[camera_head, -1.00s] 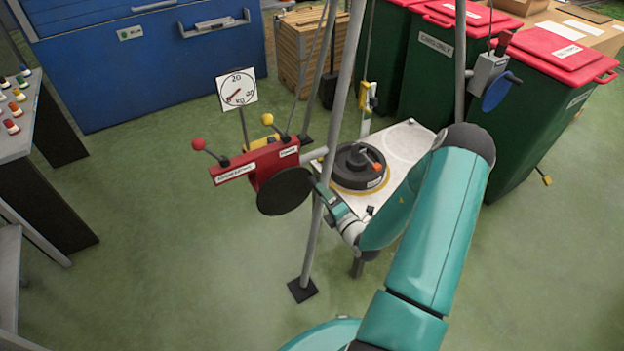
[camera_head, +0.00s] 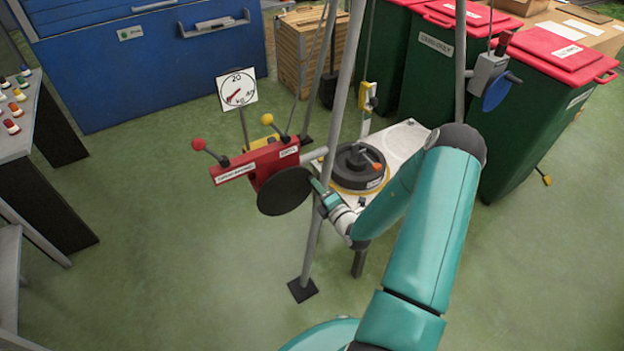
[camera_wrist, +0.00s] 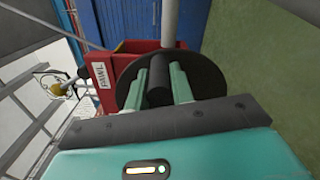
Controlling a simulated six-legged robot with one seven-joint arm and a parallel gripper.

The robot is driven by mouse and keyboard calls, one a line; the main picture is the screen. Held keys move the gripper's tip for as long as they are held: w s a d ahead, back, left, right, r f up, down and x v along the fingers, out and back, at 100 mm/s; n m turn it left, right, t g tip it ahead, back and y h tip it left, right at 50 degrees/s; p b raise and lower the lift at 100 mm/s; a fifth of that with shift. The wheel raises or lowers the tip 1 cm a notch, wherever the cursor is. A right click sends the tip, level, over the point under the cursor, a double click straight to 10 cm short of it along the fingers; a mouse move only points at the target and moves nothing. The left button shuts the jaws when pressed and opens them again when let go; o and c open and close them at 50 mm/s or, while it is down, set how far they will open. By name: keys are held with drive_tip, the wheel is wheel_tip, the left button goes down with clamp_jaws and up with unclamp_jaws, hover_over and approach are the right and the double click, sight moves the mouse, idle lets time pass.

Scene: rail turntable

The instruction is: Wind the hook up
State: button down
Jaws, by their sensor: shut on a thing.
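The red winch (camera_head: 248,168) stands left of the grey pole, with a black crank disc (camera_head: 283,194) on its near side. My gripper (camera_head: 317,187) is at the right edge of that disc. In the wrist view my gripper (camera_wrist: 158,88) has its two green fingers on either side of a black crank handle (camera_wrist: 158,85), shut on it. A label reading PAWL (camera_wrist: 101,74) shows on the winch there. A small yellow block (camera_head: 368,96), perhaps the hook block, hangs on a line above the round black weight (camera_head: 356,166). The hook's own shape is too small to tell.
The weight rests on a pale table (camera_head: 406,140). A dial gauge (camera_head: 236,90) stands behind the winch. A second winch with a blue disc (camera_head: 496,92) is on the right pole. Green bins with red lids (camera_head: 560,58) stand right.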

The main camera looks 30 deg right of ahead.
wheel_tip(320, 180, down, 3)
drive_tip(key=m, duration=0.3)
drive_tip(key=shift+d+m, duration=0.1)
drive_tip(key=shift+m, duration=0.2)
drive_tip(key=shift+s, duration=0.1)
drive_tip(key=shift+a+f+m, duration=0.2)
drive_tip(key=shift+f+m, duration=0.7)
drive_tip(key=shift+m, duration=0.3)
drive_tip(key=shift+a+f+m, duration=0.15)
drive_tip(key=shift+f+m, duration=0.3)
drive_tip(key=shift+m, duration=0.15)
drive_tip(key=shift+f, duration=0.1)
drive_tip(key=f+m, duration=0.1)
drive_tip(key=a+m, duration=0.1)
drive_tip(key=shift+f+m, duration=0.35)
drive_tip(key=shift+m, duration=0.05)
drive_tip(key=shift+a+f+m, duration=0.25)
drive_tip(key=shift+m, duration=0.15)
